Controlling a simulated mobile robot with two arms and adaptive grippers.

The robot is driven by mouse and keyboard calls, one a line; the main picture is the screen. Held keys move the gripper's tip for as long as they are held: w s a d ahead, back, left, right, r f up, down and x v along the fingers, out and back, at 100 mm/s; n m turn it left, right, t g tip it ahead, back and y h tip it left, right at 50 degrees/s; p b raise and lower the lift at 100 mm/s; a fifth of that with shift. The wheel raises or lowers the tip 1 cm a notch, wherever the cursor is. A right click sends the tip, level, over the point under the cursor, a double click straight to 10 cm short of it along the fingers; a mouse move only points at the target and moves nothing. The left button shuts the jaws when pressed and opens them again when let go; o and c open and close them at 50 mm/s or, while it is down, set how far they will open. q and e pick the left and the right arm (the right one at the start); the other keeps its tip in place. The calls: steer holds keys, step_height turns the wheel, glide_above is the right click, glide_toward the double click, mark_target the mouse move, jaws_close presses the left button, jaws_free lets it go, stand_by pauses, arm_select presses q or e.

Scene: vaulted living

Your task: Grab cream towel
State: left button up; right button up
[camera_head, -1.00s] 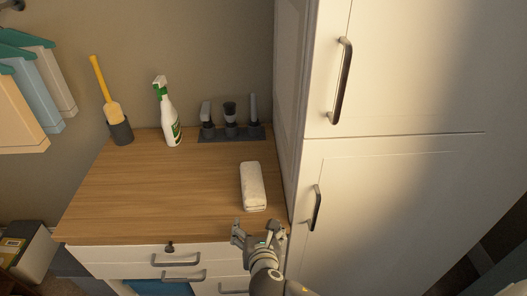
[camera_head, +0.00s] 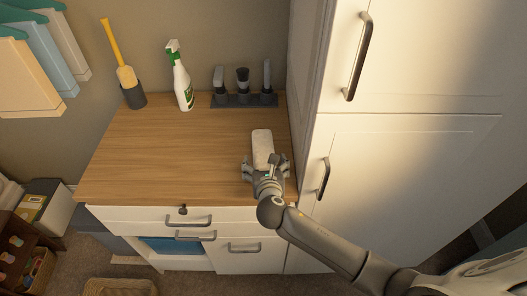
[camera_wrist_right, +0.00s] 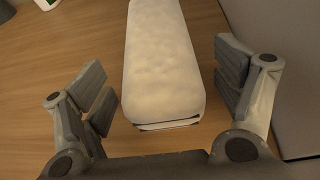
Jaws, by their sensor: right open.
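The cream towel (camera_head: 262,146) is a rolled or folded light bundle lying on the wooden counter top (camera_head: 150,150), near its right side. In the right wrist view the towel (camera_wrist_right: 162,60) runs away from me between the fingers. My right gripper (camera_head: 266,170) is open at the towel's near end, with one finger on each side. The near part of the towel is hidden by the gripper in the head view. My left gripper is not in view.
A tall white cabinet (camera_head: 400,190) stands close on the right. A spray bottle (camera_head: 181,80), a yellow-handled brush (camera_head: 126,75) and a rack of brushes (camera_head: 243,98) stand along the back. The counter's left and middle are clear.

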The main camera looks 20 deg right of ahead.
steer(key=shift+x, duration=1.4)
steer(key=c, duration=0.9)
